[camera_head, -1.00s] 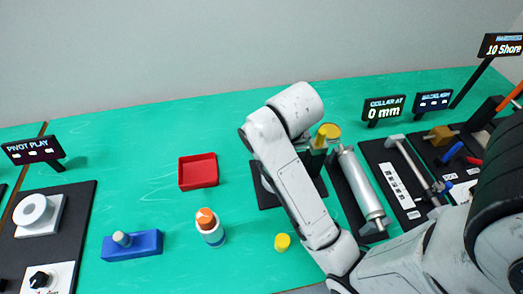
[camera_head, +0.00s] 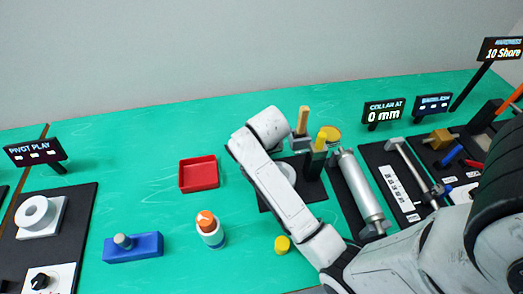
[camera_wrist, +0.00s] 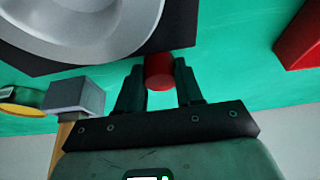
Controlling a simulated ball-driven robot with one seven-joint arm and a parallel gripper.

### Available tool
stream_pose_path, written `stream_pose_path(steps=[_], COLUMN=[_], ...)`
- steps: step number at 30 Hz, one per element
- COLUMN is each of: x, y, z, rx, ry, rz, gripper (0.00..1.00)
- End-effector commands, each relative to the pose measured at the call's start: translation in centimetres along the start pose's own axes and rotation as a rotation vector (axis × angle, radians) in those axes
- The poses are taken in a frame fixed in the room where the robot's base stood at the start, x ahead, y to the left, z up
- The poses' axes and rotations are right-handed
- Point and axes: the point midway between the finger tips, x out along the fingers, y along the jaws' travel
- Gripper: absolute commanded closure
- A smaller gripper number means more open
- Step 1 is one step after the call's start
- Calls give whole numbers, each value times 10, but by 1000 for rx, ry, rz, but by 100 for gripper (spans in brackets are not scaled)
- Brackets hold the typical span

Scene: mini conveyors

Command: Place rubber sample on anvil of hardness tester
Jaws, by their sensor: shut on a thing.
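My gripper (camera_wrist: 160,88) is shut on a short red cylinder (camera_wrist: 159,71), held between its two dark fingertips in the wrist view. The red cylinder may be the rubber sample. In the head view my own arm hides the gripper and the cylinder. A grey round dish (camera_wrist: 85,30) on a black base fills the upper left of the wrist view, close to the held cylinder. This dish shows partly behind my arm in the head view (camera_head: 288,172). The hardness sign (camera_head: 502,49) reads 10 Shore at the far right. I cannot make out the anvil for certain.
A red tray (camera_head: 183,187) lies left of my arm. A grey block with a wooden handle (camera_head: 303,121) is behind the dish. Rigs crowd the right.

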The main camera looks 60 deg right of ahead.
Motion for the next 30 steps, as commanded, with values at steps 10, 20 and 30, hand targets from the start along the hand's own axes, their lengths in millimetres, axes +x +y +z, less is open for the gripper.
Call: stream_pose_path(steps=[10, 20, 30], x=[2, 2, -20], y=[0, 0, -1], z=[1, 1, -1], rx=[0, 0, 0], ry=[-1, -1, 3], rz=[0, 0, -2], gripper=[58, 38, 38])
